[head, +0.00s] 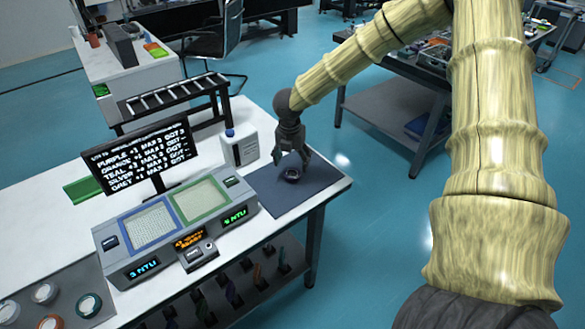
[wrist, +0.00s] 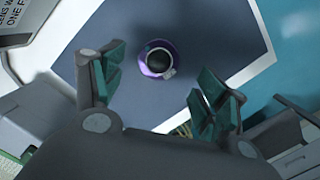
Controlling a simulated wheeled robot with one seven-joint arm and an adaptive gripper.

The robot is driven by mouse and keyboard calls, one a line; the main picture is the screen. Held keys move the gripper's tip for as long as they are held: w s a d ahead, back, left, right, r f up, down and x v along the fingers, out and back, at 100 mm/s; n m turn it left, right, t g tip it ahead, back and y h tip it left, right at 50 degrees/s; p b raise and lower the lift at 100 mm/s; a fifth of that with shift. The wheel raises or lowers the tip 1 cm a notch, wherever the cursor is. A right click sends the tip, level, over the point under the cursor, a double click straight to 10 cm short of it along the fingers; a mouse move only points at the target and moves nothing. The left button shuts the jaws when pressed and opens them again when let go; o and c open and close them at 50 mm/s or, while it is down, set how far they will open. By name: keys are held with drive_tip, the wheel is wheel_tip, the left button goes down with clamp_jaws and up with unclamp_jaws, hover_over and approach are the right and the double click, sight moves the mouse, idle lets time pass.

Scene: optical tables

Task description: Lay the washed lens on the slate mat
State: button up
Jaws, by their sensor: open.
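The lens (wrist: 159,59) is a dark disc in a purple ring with a small pale tag. It lies on the slate mat (wrist: 205,25), and in the head view the lens (head: 292,174) shows as a small dark round thing on the mat (head: 315,178) at the table's right end. My gripper (wrist: 160,95) is open and empty, its teal-padded fingers spread apart. In the head view my gripper (head: 293,160) is just above the lens and close to it. In the wrist view the lens lies beyond the fingertips, not between the pads.
A white jug (head: 239,147) stands just left of the mat. A grey console (head: 175,225) with blue-framed and green-framed pads and a display screen (head: 140,155) stand further left. Several ringed lenses (head: 45,293) lie on a grey tray at the lower left. The mat around the lens is clear.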

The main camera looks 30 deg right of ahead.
sight(291, 176)
wheel_tip(291, 176, up, 7)
drive_tip(key=b, duration=0.1)
drive_tip(key=shift+s+a, duration=0.3)
drive_tip(key=shift+a, duration=0.05)
drive_tip(key=shift+f, duration=0.1)
idle(0.4)
